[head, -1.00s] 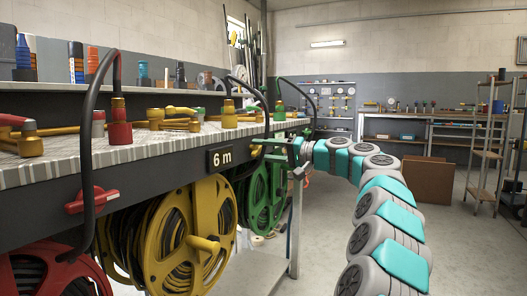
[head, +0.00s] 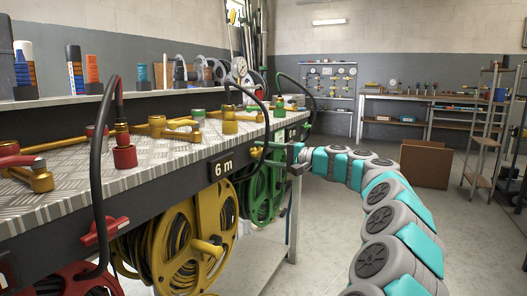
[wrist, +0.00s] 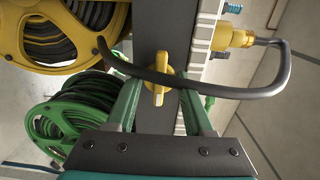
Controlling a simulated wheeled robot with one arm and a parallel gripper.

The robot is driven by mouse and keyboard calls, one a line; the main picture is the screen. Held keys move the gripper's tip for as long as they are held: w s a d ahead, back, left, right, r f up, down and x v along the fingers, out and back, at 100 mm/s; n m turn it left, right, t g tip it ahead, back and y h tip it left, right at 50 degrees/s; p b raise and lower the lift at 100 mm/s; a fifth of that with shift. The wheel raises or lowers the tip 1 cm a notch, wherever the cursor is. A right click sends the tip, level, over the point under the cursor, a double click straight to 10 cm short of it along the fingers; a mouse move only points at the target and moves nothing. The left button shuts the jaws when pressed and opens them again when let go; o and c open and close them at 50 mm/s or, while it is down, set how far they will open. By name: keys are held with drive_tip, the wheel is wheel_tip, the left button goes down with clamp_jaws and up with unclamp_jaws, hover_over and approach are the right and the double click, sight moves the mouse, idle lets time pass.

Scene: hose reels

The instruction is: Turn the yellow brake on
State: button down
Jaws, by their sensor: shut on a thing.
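The yellow brake (wrist: 158,88) is a small knob with a raised grip bar on the dark front rail of the bench. In the wrist view its bar runs roughly up and down the picture, between my two green fingers. My gripper (wrist: 160,97) is shut on it. In the head view my gripper (head: 276,146) reaches the rail from the right, just right of the "6 m" sign (head: 222,165), and mostly hides the brake. The yellow hose reel (head: 188,245) hangs below the rail; it also shows at the upper left of the wrist view (wrist: 45,68).
A green reel (head: 262,193) hangs beyond the yellow one. A red brake handle (head: 104,231) is at the near left. A black hose loop (wrist: 275,70) from a yellow fitting (wrist: 232,37) passes close to my fingers. Open floor lies to the right.

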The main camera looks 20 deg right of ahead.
drive_tip(key=shift+c, duration=1.6)
unclamp_jaws()
drive_tip(key=v, duration=0.8)
